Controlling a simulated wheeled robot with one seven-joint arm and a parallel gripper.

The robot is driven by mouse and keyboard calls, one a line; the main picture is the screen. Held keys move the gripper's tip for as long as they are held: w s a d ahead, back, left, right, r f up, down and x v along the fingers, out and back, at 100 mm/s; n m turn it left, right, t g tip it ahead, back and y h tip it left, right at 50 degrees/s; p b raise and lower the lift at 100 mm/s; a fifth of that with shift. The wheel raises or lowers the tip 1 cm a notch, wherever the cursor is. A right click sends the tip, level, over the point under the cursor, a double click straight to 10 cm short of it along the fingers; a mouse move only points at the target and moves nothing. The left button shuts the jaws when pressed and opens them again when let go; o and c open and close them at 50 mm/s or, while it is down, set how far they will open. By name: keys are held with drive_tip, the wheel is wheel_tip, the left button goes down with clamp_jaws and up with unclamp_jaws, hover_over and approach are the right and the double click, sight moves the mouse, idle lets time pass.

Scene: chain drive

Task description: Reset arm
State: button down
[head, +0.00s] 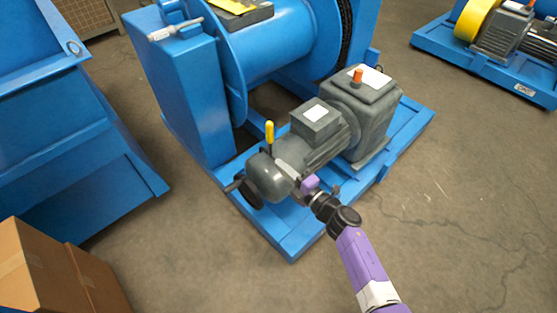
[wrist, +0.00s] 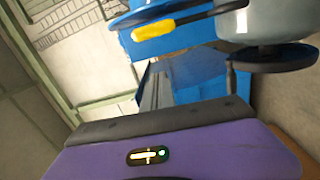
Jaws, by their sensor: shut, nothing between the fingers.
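My arm reaches in from the lower right of the head view. My gripper (head: 309,184) is beside the grey motor (head: 300,150), at its near right side. Its fingers are small there and show no clear gap; it is shut and holds nothing. The motor has a lever with a yellow handle (head: 269,131) standing up from it. A yellow handle (wrist: 168,27) also shows at the top of the wrist view, apart from the purple gripper body (wrist: 190,150) along the bottom. I cannot tell whether my gripper touches the motor.
The motor and gearbox (head: 362,110) sit on a blue frame (head: 300,236) with a large blue drum (head: 285,45). Blue bins (head: 75,165) stand at left and a cardboard box (head: 45,275) at lower left. Another blue-framed machine (head: 500,60) is at upper right. Floor at right is clear.

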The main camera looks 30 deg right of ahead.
drive_tip(key=s+d+r+m+t+h, duration=0.2)
drive_tip(key=s+d+r+m+h, duration=0.15)
drive_tip(key=r+m, duration=0.4)
drive_tip(key=s+a+r+m+g+p, duration=0.1)
drive_tip(key=s+a+r+m+p, duration=0.1)
drive_tip(key=s, duration=1.1)
drive_tip(key=s+a+r+m+g+p, duration=0.2)
drive_tip(key=s+r+m, duration=0.4)
drive_tip(key=s+r, duration=0.3)
drive_tip(key=s+a+r+m+g+p, duration=0.1)
drive_tip(key=s+a+r+m+p, duration=0.2)
drive_tip(key=s, duration=1.4)
wheel_tip(320, 180, up, 3)
drive_tip(key=shift+a+f+m+g, duration=0.1)
drive_tip(key=shift+a+m+g, duration=0.3)
drive_tip(key=shift+a+m, duration=0.6)
drive_tip(key=shift+a+n+h, duration=0.2)
drive_tip(key=shift+n+h, duration=0.05)
